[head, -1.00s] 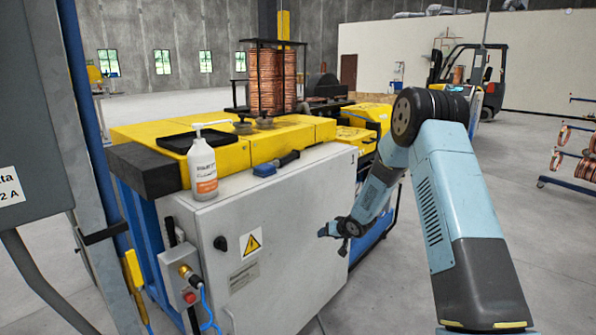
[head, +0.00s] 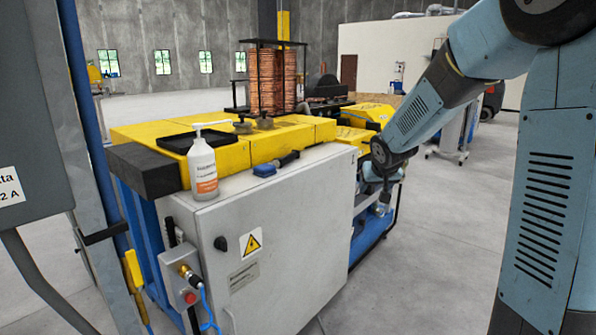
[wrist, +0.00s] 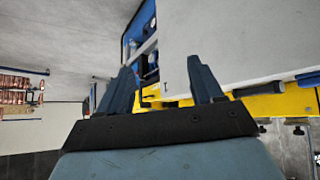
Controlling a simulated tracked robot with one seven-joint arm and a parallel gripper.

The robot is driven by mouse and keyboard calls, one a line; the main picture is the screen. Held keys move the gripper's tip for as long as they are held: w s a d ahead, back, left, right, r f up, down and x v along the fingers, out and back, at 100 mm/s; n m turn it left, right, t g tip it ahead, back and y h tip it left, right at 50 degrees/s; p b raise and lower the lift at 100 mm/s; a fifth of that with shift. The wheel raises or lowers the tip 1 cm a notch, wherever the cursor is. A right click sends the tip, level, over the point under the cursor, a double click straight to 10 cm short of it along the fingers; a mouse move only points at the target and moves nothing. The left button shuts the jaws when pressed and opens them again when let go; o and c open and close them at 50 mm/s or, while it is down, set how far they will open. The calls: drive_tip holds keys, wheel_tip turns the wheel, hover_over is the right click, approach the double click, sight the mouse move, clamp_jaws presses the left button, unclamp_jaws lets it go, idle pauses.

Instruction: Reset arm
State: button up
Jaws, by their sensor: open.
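My gripper (wrist: 164,82) shows in the wrist view with its two dark fingers spread apart and nothing between them. In the head view my arm enters from the upper right and bends at a dark joint. Its small end (head: 381,209) hangs in front of the blue frame at the right end of the machine, too small there to make out the fingers. I cannot tell whether it touches the machine.
Copper coils (head: 272,80) stand behind. A grey panel (head: 35,110) fills the left edge. Open floor (head: 440,240) lies right of the machine.

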drive_tip(key=s+d+r+g, duration=0.1)
drive_tip(key=s+r, duration=0.3)
drive_tip(key=s, duration=0.5)
drive_tip(key=s+d+r, duration=0.1)
drive_tip(key=s+r, duration=0.3)
drive_tip(key=s, duration=0.5)
drive_tip(key=s+g, duration=0.1)
drive_tip(key=s, duration=1.7)
drive_tip(key=shift+a+g+y, duration=0.3)
drive_tip(key=shift+a, duration=0.1)
drive_tip(key=shift+c, duration=0.5)
